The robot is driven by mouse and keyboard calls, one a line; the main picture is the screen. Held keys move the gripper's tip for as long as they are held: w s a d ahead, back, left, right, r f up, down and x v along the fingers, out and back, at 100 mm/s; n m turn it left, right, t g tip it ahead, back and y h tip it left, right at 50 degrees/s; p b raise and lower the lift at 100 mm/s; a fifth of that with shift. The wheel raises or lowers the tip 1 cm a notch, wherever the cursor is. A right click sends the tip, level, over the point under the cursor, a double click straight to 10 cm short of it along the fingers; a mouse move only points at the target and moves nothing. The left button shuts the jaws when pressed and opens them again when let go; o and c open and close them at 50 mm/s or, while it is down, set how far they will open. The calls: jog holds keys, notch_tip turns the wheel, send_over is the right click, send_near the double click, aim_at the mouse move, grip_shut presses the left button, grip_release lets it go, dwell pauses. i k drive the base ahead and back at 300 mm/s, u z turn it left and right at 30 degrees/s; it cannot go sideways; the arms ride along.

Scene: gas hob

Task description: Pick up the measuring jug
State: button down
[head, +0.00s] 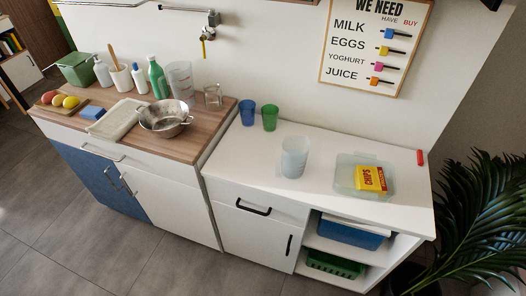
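A tall clear jug with faint reddish markings (180,80) stands upright at the back of the wooden worktop, right of a green bottle. A pale translucent jug-like container (294,157) stands upright on the white counter, left of a clear tub. Both look like a measuring jug; I cannot tell for sure which is the measuring jug. Handles are not clear on either. My gripper is not in view.
A metal colander (165,118) stands in front of the clear jug, and a glass (213,95) is at its right. Blue (248,114) and green cups (269,117) stand behind the pale container. The clear tub (350,185) holds a yellow chips packet (370,179). The white counter's front left is clear.

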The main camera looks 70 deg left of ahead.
aim_at(295, 149)
jog(key=u, duration=0.1)
jog(key=k, duration=0.25)
jog(key=u, duration=2.2)
jog(key=k, duration=0.65)
jog(key=z, duration=0.05)
jog(key=i, duration=0.5)
jog(key=u, duration=0.05)
